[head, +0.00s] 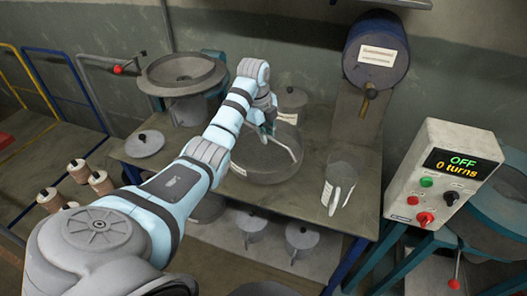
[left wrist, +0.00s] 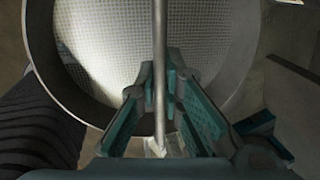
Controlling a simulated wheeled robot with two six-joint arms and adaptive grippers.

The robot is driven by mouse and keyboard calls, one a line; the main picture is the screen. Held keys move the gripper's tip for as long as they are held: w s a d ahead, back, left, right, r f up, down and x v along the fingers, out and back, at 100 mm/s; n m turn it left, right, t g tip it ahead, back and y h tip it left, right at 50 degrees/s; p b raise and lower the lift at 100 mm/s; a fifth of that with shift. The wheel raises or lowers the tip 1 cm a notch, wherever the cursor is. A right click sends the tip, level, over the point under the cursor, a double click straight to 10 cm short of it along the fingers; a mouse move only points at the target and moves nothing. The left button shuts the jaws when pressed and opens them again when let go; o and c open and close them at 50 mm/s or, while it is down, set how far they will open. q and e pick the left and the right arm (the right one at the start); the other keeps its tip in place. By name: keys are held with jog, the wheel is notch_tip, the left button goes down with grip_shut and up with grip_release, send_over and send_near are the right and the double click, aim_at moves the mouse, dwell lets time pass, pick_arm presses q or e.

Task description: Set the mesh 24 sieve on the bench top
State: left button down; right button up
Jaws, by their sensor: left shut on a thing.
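A round grey sieve (head: 268,165) with a bar handle across its top is at the middle of the bench top (head: 357,215). A small pale label is on its side, too small to read. My left gripper (head: 267,129) is above the sieve and shut on its bar. In the left wrist view the jaws (left wrist: 160,80) close on the metal bar, with the pale mesh (left wrist: 105,40) inside the round rim below. I cannot tell whether the sieve's underside touches the bench. My right gripper is not in view.
A grey bowl-topped machine (head: 183,75) and a knobbed lid (head: 145,143) are left of the sieve. A scoop (head: 338,185) lies to its right. A blue drum (head: 377,55) is behind. A control box (head: 440,180) reads OFF, 0 turns. Lidded pots (head: 301,236) stand below.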

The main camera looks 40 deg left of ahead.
aim_at(266, 155)
pick_arm(q)
notch_tip(266, 155, down, 8)
jog(key=shift+f+b, duration=0.2)
jog(key=shift+b, duration=0.15)
jog(key=c, duration=1.8)
grip_release()
jog(key=shift+o, duration=0.4)
jog(key=shift+r, duration=0.1)
notch_tip(266, 155, up, 12)
jog(key=s+p, duration=0.1)
jog(key=s, duration=0.1)
jog(key=shift+p, duration=0.35)
jog(key=shift+s+a+f, duration=0.1)
jog(key=shift+f, duration=0.1)
